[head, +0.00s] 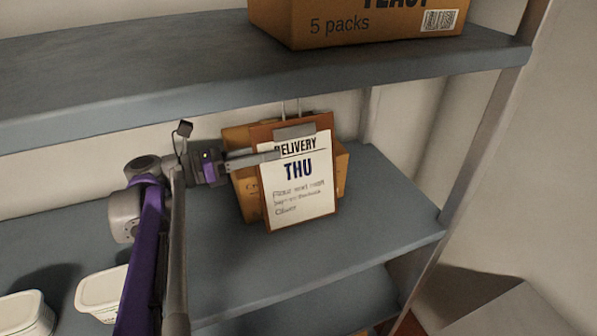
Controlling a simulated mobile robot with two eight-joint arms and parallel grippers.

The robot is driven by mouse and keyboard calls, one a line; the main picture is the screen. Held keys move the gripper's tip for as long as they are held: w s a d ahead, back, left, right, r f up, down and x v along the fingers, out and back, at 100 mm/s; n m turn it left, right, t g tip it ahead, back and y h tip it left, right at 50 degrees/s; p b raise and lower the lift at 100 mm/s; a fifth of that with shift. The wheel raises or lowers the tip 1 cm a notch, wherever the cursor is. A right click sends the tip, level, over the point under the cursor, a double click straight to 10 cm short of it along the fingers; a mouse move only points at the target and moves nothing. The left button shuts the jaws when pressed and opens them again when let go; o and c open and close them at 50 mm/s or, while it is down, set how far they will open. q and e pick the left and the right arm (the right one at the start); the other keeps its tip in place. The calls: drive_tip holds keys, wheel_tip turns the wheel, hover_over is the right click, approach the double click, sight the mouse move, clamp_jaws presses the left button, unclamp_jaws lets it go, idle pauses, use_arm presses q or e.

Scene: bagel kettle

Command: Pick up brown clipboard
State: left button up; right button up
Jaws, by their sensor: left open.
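The brown clipboard (329,206) stands nearly upright on the middle shelf, in front of a cardboard box. It holds a white sheet reading "DELIVERY THU" under a grey metal clip at its top. My left gripper (277,155) is open and reaches in from the left at the clipboard's upper left part, with its fingers just below the clip. I cannot tell whether the fingers touch the board. My right gripper is not in view.
The cardboard box (343,168) sits right behind the clipboard. The upper shelf (200,75) hangs close above and carries a large yeast box (375,22). Two white tubs stand at the lower left, one of them here (98,290). The middle shelf (385,222) is clear to the right.

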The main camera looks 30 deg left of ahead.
sight(287, 151)
use_arm(q)
drive_tip(key=x, duration=0.5)
drive_tip(key=shift+w+d, duration=0.1)
drive_tip(key=shift+w, duration=0.1)
drive_tip(key=shift+s, duration=0.1)
clamp_jaws()
idle(1.1)
